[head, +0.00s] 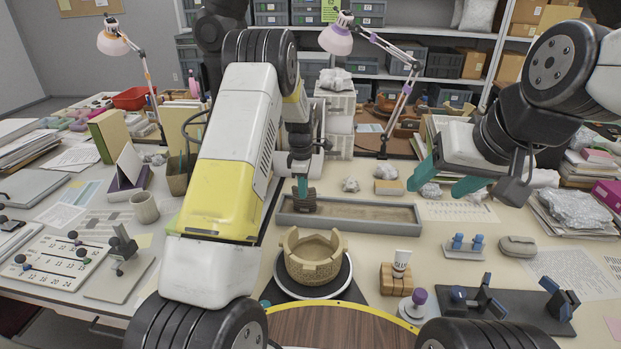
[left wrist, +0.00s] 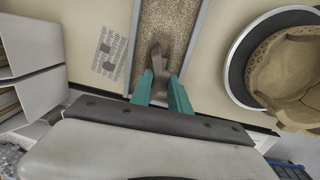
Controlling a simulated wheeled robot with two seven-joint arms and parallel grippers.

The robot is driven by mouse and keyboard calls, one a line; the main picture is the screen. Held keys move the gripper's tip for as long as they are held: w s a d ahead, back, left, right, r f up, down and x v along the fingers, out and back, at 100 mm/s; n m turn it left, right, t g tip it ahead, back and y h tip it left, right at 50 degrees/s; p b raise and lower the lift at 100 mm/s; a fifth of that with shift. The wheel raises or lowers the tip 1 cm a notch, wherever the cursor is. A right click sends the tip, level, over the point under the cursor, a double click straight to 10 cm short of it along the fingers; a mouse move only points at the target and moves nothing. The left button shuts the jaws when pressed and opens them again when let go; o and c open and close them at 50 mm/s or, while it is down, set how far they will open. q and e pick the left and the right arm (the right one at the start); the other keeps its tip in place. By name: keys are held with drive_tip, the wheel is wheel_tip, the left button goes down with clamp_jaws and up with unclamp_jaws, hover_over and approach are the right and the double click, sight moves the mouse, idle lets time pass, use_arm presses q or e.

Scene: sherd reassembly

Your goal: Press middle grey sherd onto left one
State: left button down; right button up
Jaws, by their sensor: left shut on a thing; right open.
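My left gripper (head: 302,187) reaches down over the sand tray (head: 362,224) at its left end. Its teal fingers are shut on a brown-grey sherd (head: 303,204). In the left wrist view the sherd (left wrist: 160,58) sits between the fingertips, standing over or in the sand; I cannot tell which. No other sherd in the tray can be told apart from it, and whether it touches another piece is unclear. My right gripper (head: 443,180) is open and empty, in the air to the right, above the back of the table.
A broken-rimmed tan bowl (head: 314,257) stands on a round dark turntable in front of the tray. A wooden block with a tube (head: 394,279), a purple-knobbed stamp (head: 416,301) and a dark clamp stand (head: 500,308) are to its right. Crumpled grey lumps (head: 430,190) lie behind.

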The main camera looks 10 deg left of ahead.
use_arm(q)
drive_tip(key=shift+f, duration=0.2)
idle(0.7)
drive_tip(key=c, duration=1.1)
unclamp_jaws()
drive_tip(key=shift+c, duration=0.2)
drive_tip(key=r, duration=0.7)
drive_tip(key=shift+s+a+r, duration=0.1)
drive_tip(key=shift+s+r, duration=0.2)
drive_tip(key=shift+r, duration=0.1)
